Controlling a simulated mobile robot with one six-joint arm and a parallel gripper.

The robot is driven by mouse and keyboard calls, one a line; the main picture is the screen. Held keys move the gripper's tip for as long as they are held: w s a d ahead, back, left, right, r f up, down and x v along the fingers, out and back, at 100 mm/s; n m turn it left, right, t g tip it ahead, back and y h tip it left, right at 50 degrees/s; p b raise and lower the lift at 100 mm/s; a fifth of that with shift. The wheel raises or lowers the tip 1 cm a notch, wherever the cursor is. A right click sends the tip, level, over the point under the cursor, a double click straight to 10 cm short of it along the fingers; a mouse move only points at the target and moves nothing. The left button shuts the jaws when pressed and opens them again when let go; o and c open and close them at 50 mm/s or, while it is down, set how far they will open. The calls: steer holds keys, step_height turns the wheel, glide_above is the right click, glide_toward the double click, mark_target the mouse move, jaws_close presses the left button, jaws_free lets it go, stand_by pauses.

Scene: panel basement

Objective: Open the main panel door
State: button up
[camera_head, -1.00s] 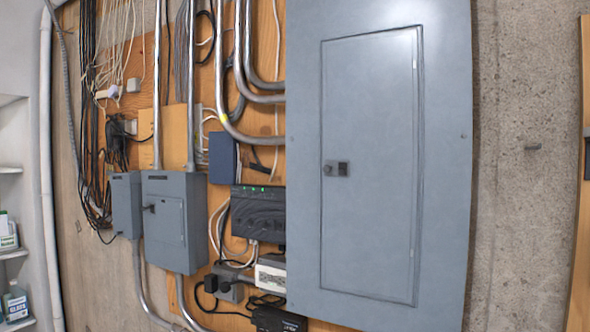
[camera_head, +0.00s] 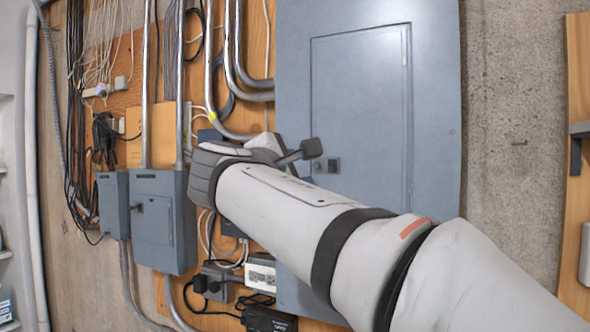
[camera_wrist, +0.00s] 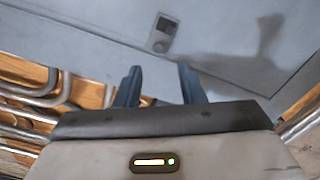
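The main panel door (camera_head: 365,110) is a tall grey door set flush in a large grey panel, and it is closed. Its small dark latch (camera_head: 326,166) is at the door's left edge. The latch also shows in the wrist view (camera_wrist: 161,34), ahead of my fingers and apart from them. My gripper (camera_wrist: 155,85) has its two dark fingers spread with nothing between them. In the head view my arm crosses the lower part of the panel, and one gripper finger shows just left of the latch. My arm hides the lower part of the door.
Left of the panel are smaller grey boxes (camera_head: 165,222), metal conduits (camera_head: 235,75) and hanging cables on a wooden board. A white device (camera_head: 261,272) and a black one sit below my arm. Bare concrete wall (camera_head: 512,150) lies to the right, with a wooden shelf edge (camera_head: 576,90) beyond.

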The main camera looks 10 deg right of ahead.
mark_target(315, 166)
steer(key=p+x, duration=0.2)
steer(key=x, duration=0.5)
steer(key=shift+w+d+r, duration=0.1)
steer(key=shift+w+d, duration=0.1)
steer(key=shift+c, duration=0.4)
jaws_close()
